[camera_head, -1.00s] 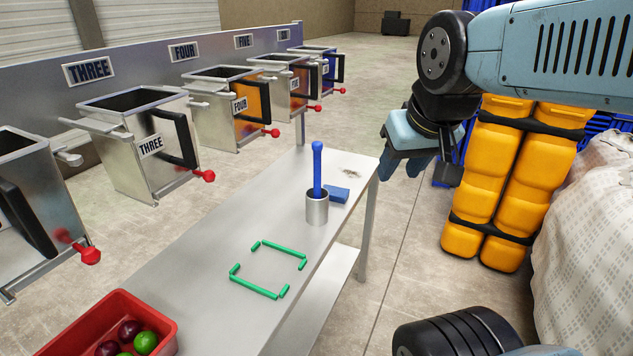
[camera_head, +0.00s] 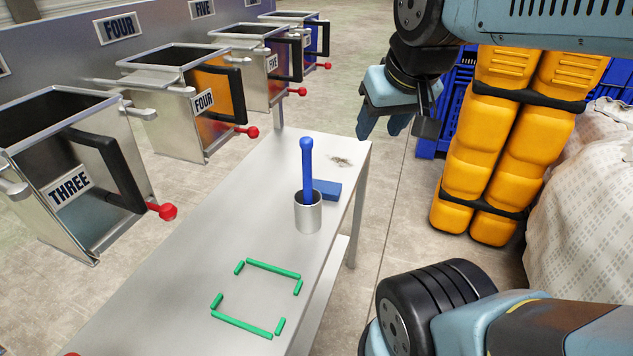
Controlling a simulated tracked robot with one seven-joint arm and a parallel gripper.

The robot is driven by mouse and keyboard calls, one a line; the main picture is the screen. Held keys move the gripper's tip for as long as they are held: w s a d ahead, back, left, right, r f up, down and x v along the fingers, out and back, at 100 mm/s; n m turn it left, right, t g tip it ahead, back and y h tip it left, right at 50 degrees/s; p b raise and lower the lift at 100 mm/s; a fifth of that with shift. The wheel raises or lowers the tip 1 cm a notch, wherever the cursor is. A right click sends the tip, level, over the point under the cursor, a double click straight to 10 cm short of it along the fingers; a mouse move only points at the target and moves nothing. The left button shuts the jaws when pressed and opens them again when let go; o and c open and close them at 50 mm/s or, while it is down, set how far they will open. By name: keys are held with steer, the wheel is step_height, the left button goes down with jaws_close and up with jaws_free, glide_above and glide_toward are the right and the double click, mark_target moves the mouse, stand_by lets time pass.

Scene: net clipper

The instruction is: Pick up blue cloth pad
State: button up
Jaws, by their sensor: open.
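The blue cloth pad (camera_head: 328,190) lies flat on the metal table (camera_head: 185,250), near its right edge. It sits just behind and to the right of a metal cup (camera_head: 308,215), which hides part of its left end. A blue-handled tool (camera_head: 307,172) stands upright in the cup. My gripper (camera_head: 383,128) is open and empty, pointing down. It is in the air to the right of the table's far end, above and to the right of the pad and apart from it.
Green strips (camera_head: 242,327) mark a broken rectangle on the table. Metal bins with red knobs, such as the one labelled FOUR (camera_head: 185,100), line the left side. Orange padded cylinders (camera_head: 497,140) and a covered load (camera_head: 585,200) stand at the right. A dark smudge (camera_head: 340,160) marks the table's far end.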

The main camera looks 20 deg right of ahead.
steer(key=shift+o, duration=0.7)
steer(key=shift+w, duration=0.25)
steer(key=o, duration=0.8)
steer(key=w+f+m, duration=0.1)
steer(key=w+m, duration=0.1)
steer(key=w+f+m+g, duration=0.1)
steer(key=w+m, duration=0.1)
steer(key=w, duration=0.1)
steer(key=w+f+m+y, duration=0.1)
steer(key=w+m, duration=0.1)
steer(key=w, duration=0.1)
steer(key=shift+w+d+m+g, duration=0.1)
steer(key=shift+d+m+g, duration=0.1)
steer(key=shift+m+g, duration=0.1)
steer(key=shift+c, duration=0.2)
steer(key=m+g+h, duration=0.1)
steer(key=m+g, duration=0.3)
steer(key=m, duration=1.4)
glide_toward(326, 186)
steer(key=f, duration=0.3)
steer(key=shift+d+f, duration=0.15)
steer(key=shift+d, duration=0.2)
steer(key=shift+a+f, duration=0.2)
steer(key=shift+f, duration=1.15)
steer(key=shift+a+f, duration=0.15)
steer(key=shift+f, duration=1.2)
